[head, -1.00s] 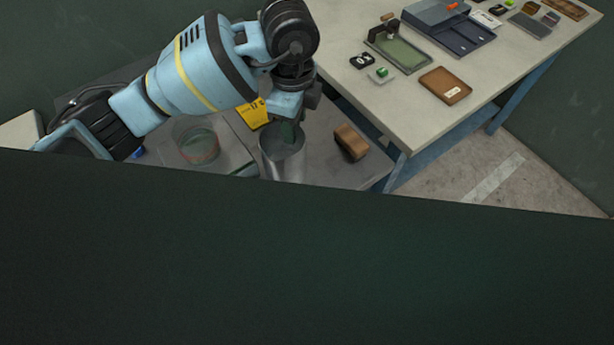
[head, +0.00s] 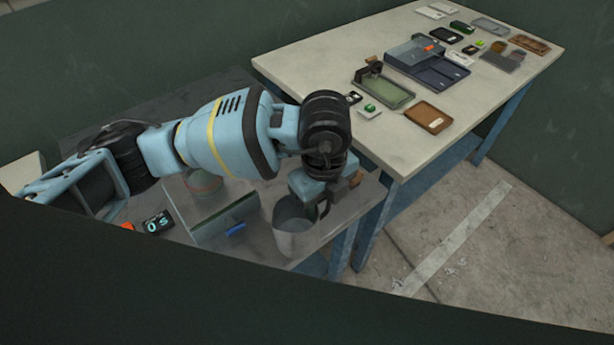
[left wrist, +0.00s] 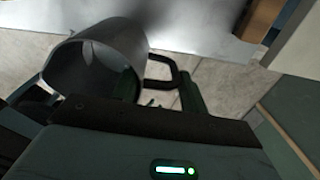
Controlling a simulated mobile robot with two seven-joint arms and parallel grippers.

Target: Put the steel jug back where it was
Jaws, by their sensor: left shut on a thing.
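The steel jug (head: 290,240) is a grey metal cup with a dark handle. In the head view it is at the near right part of the low grey bench, close to its edge. My left gripper (head: 318,207) is at the jug's handle side, shut on the jug. In the left wrist view the jug (left wrist: 92,68) lies tilted in the picture, its dark handle (left wrist: 165,72) between the green fingers (left wrist: 160,90). I cannot tell whether its base touches the bench. My right gripper is not in view.
The grey bench (head: 340,205) also bears a round glass dish (head: 205,186), a pale box (head: 222,216) and a timer (head: 158,222). A taller white table (head: 310,68) behind carries trays (head: 427,117) and small items. Open floor (head: 470,235) lies to the right.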

